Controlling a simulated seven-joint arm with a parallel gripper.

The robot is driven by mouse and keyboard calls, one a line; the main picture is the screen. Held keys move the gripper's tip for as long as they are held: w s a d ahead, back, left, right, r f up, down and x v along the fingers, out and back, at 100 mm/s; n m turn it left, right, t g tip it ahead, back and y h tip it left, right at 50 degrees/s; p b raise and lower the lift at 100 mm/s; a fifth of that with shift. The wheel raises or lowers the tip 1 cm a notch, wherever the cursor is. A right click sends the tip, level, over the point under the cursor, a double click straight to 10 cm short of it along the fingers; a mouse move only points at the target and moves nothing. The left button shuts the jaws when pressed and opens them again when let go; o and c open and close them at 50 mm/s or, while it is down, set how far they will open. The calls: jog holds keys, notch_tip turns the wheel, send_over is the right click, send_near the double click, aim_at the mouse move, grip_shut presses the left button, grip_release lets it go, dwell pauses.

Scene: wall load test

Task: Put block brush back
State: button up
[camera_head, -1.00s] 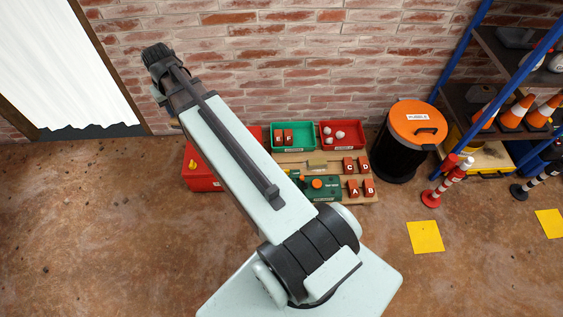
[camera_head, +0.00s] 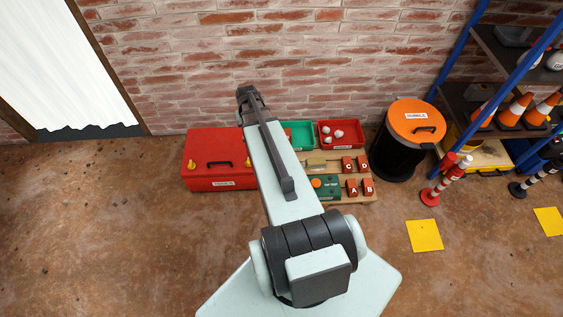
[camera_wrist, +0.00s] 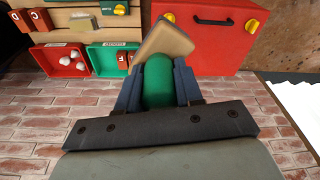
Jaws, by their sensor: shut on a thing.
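The block brush, as I take it, shows in the wrist view as a green rounded handle (camera_wrist: 159,82) with a tilted tan block head (camera_wrist: 162,40) beyond it. My gripper (camera_wrist: 158,92) is shut on the green handle, with a dark finger on each side. The brush is held up in front of the red box and the wooden board (camera_wrist: 92,38). In the head view the brush and fingertips are not visible; only the dark wrist end of my arm shows near the wall.
A red lidded box (camera_head: 212,160) stands left of my arm. The wooden board (camera_head: 352,197) carries red lettered blocks, a tan piece (camera_head: 316,162) and a green tap-test unit (camera_head: 327,188). Behind are a green bin (camera_head: 302,148) and a red bin (camera_head: 357,143) with white balls. A black barrel (camera_head: 396,150) stands right.

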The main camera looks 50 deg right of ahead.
jog(key=s+d+f+m, duration=0.15)
jog(key=d+f, duration=0.25)
jog(key=f, duration=0.6)
jog(key=s+d+f, duration=0.2)
jog(key=d+f, duration=0.3)
jog(key=f, duration=0.5)
jog(key=s+d+f+m, duration=0.15)
jog(key=d+f, duration=0.25)
jog(key=f, duration=0.7)
jog(key=w+d+f, duration=0.6)
jog(key=w+d, duration=0.2)
jog(key=d, duration=0.1)
jog(key=shift+w+f, duration=0.1)
jog(key=shift+f, duration=4.45)
jog(key=shift+f, duration=0.15)
jog(key=o, duration=0.9)
jog(key=shift+o, duration=0.2)
